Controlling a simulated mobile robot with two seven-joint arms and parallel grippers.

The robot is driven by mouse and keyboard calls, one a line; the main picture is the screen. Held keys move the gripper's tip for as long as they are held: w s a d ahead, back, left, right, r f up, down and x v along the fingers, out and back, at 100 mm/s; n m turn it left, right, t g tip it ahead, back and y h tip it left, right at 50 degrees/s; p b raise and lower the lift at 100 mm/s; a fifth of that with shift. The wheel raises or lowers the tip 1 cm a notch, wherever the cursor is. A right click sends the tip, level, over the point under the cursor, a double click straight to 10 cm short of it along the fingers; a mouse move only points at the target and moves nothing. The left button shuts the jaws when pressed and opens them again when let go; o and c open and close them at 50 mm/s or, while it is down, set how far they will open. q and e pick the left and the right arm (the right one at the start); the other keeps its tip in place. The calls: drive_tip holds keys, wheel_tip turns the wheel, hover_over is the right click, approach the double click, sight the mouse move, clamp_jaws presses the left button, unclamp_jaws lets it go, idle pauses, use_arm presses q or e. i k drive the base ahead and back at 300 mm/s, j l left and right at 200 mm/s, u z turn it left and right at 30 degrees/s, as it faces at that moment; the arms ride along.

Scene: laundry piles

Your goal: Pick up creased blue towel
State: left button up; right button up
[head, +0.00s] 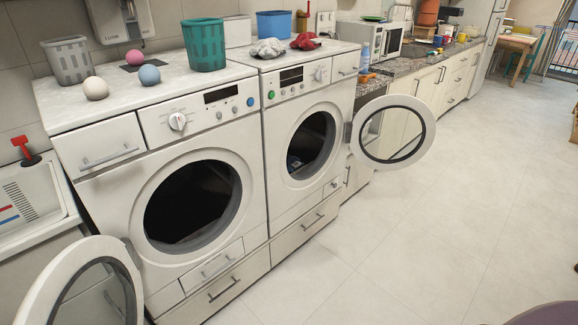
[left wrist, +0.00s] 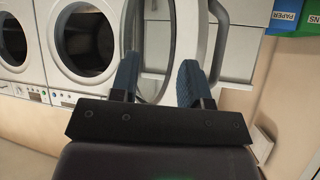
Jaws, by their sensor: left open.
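No creased blue towel can be made out for certain. A small bluish bit (head: 293,162) shows low inside the dark drum of the right washing machine (head: 290,205), and I cannot tell whether it is the towel. A grey cloth (head: 267,48) and a red cloth (head: 305,41) lie crumpled on top of that machine. My left gripper (left wrist: 160,65) is open, with nothing seen between its blue fingers. In the left wrist view it is in front of an open round door. Neither gripper shows in the head view.
The left machine's open door (head: 85,290) and the right machine's open door (head: 395,130) stick out into the room. Baskets and balls stand on the left machine (head: 100,195). Paper bin (left wrist: 285,15) at upper right.

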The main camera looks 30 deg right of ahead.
sight(293, 164)
drive_tip(key=i+l, duration=0.2)
drive_tip(key=l, duration=0.2)
drive_tip(key=i+l+u, duration=0.1)
drive_tip(key=l, duration=0.3)
drive_tip(key=i+l, duration=0.3)
drive_tip(key=i+l+u, duration=0.1)
drive_tip(key=l, duration=0.4)
drive_tip(key=i+l, duration=0.25)
drive_tip(key=l, duration=0.2)
drive_tip(key=i+l+u, duration=0.15)
drive_tip(key=l, duration=0.25)
drive_tip(key=i+l, duration=0.2)
drive_tip(key=l, duration=0.25)
drive_tip(key=i+l+u, duration=0.1)
drive_tip(key=l, duration=0.35)
drive_tip(key=i, duration=0.05)
